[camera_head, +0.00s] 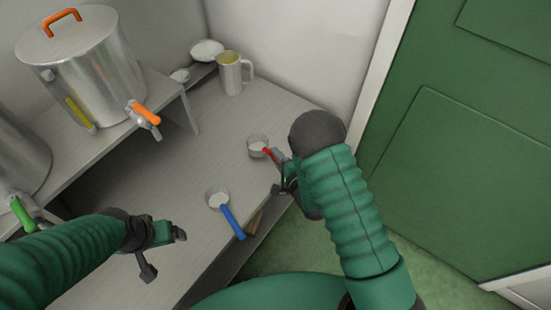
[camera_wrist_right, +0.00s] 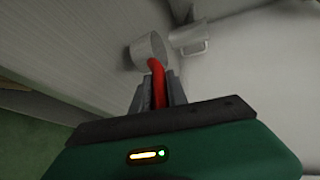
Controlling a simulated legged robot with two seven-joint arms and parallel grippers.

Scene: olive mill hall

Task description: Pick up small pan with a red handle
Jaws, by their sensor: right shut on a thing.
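The small pan (camera_head: 257,146) with a red handle is near the right edge of the grey table, left of my right gripper (camera_head: 279,174). In the right wrist view its pale cup (camera_wrist_right: 148,50) is beyond the fingertips and its red handle (camera_wrist_right: 157,80) runs between the two fingers of my right gripper (camera_wrist_right: 160,92). The right gripper is shut on the red handle. I cannot tell whether the pan touches the table. My left gripper (camera_head: 165,250) is over the near part of the table, apart from the pans, and its fingers look spread and empty.
A similar pan with a blue handle (camera_head: 231,220) lies at the table's front edge. A metal jug (camera_head: 232,76) and white bowl (camera_head: 207,50) stand at the back. A large steel tank (camera_head: 85,75) with an orange tap stands on a raised shelf. A green door (camera_head: 460,150) is at right.

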